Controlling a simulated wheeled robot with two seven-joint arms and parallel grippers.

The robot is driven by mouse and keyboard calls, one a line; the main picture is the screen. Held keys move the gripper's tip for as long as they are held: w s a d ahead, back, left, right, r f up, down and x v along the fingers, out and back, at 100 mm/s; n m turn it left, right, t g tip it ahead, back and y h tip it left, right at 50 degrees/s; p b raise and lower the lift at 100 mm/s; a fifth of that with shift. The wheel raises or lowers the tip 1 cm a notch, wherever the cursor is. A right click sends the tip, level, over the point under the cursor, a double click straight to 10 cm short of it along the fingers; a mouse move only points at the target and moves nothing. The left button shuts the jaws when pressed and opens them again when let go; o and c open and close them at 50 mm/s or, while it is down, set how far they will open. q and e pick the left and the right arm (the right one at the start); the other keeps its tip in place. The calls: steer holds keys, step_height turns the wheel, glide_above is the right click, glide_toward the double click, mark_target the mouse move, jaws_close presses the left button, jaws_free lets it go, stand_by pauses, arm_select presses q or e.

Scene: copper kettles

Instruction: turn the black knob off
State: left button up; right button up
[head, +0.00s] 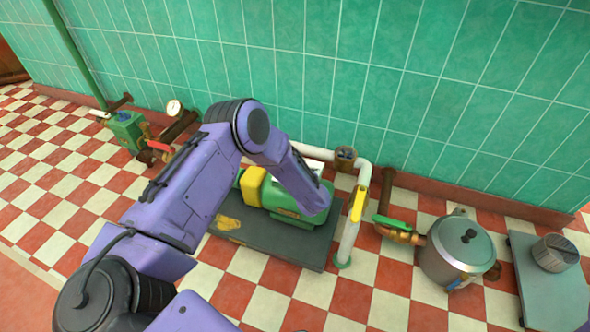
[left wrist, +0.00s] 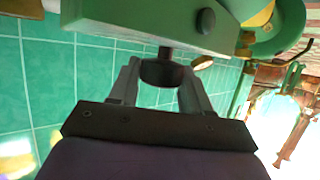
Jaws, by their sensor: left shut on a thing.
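In the head view my left arm reaches over the green and yellow machine (head: 285,203). That arm hides the left gripper and the knob there. I cannot tell the knob's turn position. My right gripper is in neither view.
The machine stands on a dark base plate (head: 270,244) by the green tiled wall. A white pipe (head: 350,235) with a yellow lever (head: 358,205) rises beside it. A green-handled valve (head: 395,225) and metal pot (head: 455,252) stand further right. Checkered floor lies open in front.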

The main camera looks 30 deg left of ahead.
arm_select(q)
steer(key=shift+d+n+g+y, duration=0.1)
steer(key=shift+n+g+y, duration=0.4)
steer(key=shift+n+g, duration=0.1)
steer(key=o, duration=1)
steer(key=p+v, duration=0.4)
steer(key=v, duration=0.6)
steer(key=shift+d, duration=0.3)
steer(key=shift+n, duration=0.3)
